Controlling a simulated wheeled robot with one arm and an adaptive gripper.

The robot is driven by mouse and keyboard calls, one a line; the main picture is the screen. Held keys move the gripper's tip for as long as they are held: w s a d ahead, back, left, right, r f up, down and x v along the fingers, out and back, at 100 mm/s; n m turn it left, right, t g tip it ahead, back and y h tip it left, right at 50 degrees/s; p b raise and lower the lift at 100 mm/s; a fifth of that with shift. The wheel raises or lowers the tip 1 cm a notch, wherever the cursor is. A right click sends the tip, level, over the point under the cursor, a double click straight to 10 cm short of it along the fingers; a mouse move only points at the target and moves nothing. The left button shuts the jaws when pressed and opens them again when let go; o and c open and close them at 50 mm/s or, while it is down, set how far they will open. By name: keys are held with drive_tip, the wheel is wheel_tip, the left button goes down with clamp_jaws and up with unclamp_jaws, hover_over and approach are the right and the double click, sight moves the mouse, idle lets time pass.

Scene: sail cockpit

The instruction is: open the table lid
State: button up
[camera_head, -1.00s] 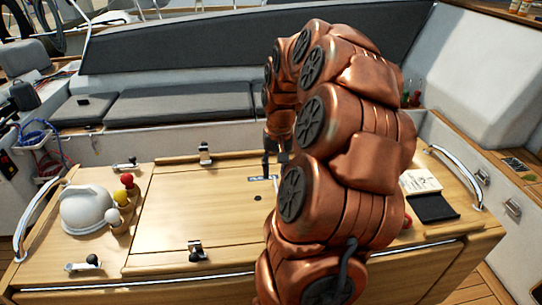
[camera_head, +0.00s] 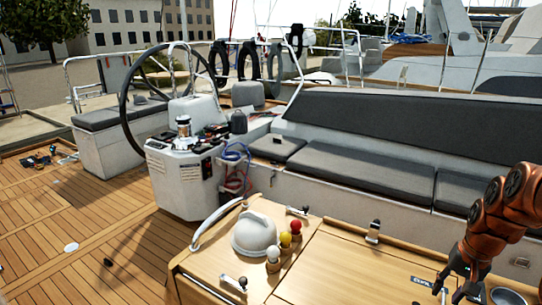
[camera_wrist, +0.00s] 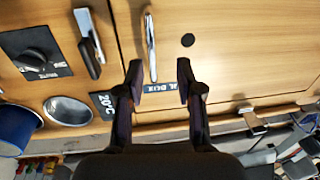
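The wooden table's lid (camera_head: 345,268) lies flat and closed at the bottom of the head view. It fills much of the wrist view (camera_wrist: 235,55). A slim silver handle (camera_wrist: 150,45) sits on the wood beside a blue "BOX" label (camera_wrist: 160,89). My gripper (camera_wrist: 157,74) is open, its two dark fingers on either side of the handle's near end. I see no contact, and the height gap is unclear. In the head view, my gripper (camera_head: 452,288) is at the lower right over the table, near the label.
A white dome (camera_head: 254,235) and red, yellow and white-topped pegs (camera_head: 285,241) stand left of the lid. Clasps (camera_head: 373,231) sit along its edge. In the wrist view, a dial panel (camera_wrist: 35,50), metal cup recess (camera_wrist: 68,110) and blue container (camera_wrist: 16,128) are left. Cushioned benches (camera_head: 350,168) lie behind.

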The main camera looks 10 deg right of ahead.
drive_tip(key=s+a+r+n+g, duration=0.1)
drive_tip(key=a+r+n, duration=0.1)
drive_tip(key=a, duration=0.7)
drive_tip(key=s+a+r+n, duration=0.1)
drive_tip(key=a+r+n, duration=0.1)
drive_tip(key=a, duration=0.8)
drive_tip(key=s+a+n+g+h, duration=0.1)
drive_tip(key=s+a+n, duration=0.3)
drive_tip(key=s+a, duration=0.8)
drive_tip(key=shift+s+f+g, duration=0.4)
drive_tip(key=shift+s, duration=0.7)
